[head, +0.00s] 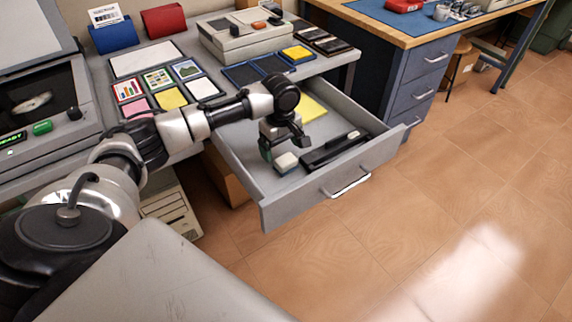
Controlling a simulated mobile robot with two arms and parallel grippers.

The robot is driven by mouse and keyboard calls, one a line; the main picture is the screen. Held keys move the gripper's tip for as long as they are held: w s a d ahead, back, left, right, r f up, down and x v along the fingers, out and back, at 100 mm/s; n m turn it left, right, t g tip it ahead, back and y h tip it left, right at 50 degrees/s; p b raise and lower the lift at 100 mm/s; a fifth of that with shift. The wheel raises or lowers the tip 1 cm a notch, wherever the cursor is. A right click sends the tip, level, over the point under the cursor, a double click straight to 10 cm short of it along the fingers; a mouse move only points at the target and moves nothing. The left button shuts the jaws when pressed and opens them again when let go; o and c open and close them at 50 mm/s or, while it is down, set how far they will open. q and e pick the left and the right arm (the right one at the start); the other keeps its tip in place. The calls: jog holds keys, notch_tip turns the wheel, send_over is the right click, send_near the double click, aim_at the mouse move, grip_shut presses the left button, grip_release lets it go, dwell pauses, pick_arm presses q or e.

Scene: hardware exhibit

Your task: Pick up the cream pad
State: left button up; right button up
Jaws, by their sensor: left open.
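The cream pad (287,161) is a small block with a pale top and a darker base. It lies in the open grey drawer (380,152), near its front left part. My left gripper (285,148) hangs over the drawer, fingers pointing down and spread apart. It is empty and just above the cream pad, with one fingertip close to the pad's left side in the picture. I cannot tell whether they touch. My right gripper is out of view.
A black tray with a pale-topped item (335,148) lies right of the pad, and a yellow sheet (311,108) lies further back in the drawer. The desk above holds cards, a grey device (246,42) and dark pads. Floor right of the drawer is clear.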

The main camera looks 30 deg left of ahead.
pick_arm(q)
notch_tip(320, 180, down, 4)
jog(key=shift+d+r+b, duration=0.1)
jog(key=shift+r+b, duration=0.1)
jog(key=shift+b, duration=0.1)
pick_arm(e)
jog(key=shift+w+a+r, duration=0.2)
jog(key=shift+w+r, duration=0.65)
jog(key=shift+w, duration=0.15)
pick_arm(q)
jog(key=shift+s, duration=0.1)
jog(key=c, duration=1)
jog(key=shift+r, duration=0.2)
jog(key=shift+r, duration=0.3)
notch_tip(320, 180, up, 4)
jog(key=shift+f+p, duration=0.1)
jog(key=shift+p, duration=0.55)
jog(key=w+d+r, duration=0.6)
jog(key=w, duration=0.4)
jog(key=shift+r, duration=0.15)
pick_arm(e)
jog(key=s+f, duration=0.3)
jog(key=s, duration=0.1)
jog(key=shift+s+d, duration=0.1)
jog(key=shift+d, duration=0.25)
